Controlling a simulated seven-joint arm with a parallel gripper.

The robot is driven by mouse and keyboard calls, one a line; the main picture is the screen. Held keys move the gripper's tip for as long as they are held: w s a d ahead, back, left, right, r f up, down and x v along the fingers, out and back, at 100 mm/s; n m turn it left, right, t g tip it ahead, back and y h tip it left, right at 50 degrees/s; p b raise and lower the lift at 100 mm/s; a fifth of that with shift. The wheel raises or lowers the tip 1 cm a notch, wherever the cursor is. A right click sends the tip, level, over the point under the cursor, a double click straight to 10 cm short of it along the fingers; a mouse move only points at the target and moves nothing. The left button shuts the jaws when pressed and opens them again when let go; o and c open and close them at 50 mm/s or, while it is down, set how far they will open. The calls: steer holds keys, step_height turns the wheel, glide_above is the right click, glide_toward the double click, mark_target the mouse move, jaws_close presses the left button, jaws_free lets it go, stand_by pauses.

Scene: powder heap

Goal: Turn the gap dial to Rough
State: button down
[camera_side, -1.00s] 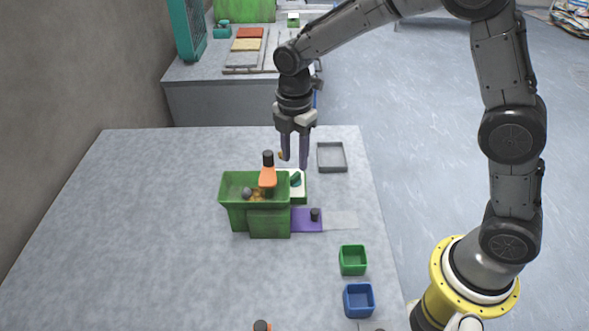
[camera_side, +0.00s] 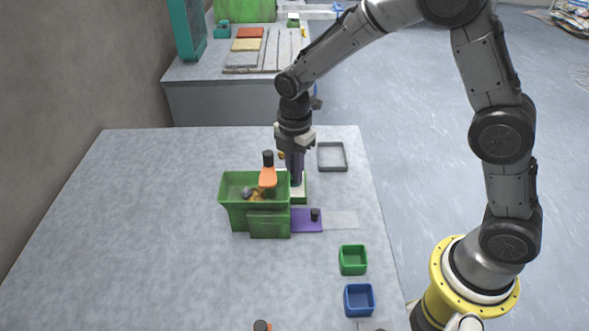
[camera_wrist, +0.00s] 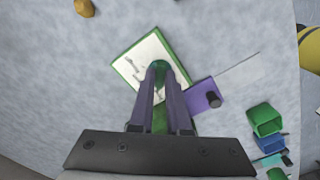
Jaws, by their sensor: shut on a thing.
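The gap dial is a dark green knob (camera_wrist: 160,72) on a white plate with a green edge (camera_wrist: 131,67); the plate also shows in the side view (camera_side: 299,190), beside the green hopper machine (camera_side: 252,222). My gripper (camera_wrist: 160,75) points down over the plate with its two fingers close together, shut on the knob. In the side view the fingers (camera_side: 296,182) hide most of the knob. The marks on the plate are too small to read.
An orange-handled tool (camera_side: 268,177) stands in the hopper. A purple plate (camera_side: 305,226) with a black knob lies in front. A grey tray (camera_side: 332,157), a green box (camera_side: 352,260) and a blue box (camera_side: 359,300) stand to the right. The left table is clear.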

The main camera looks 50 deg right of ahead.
steer(key=shift+m, duration=0.3)
steer(key=m, duration=0.9)
steer(key=shift+m, duration=0.4)
steer(key=m, duration=0.4)
steer(key=shift+m, duration=2.8)
steer(key=c, duration=0.9)
jaws_free()
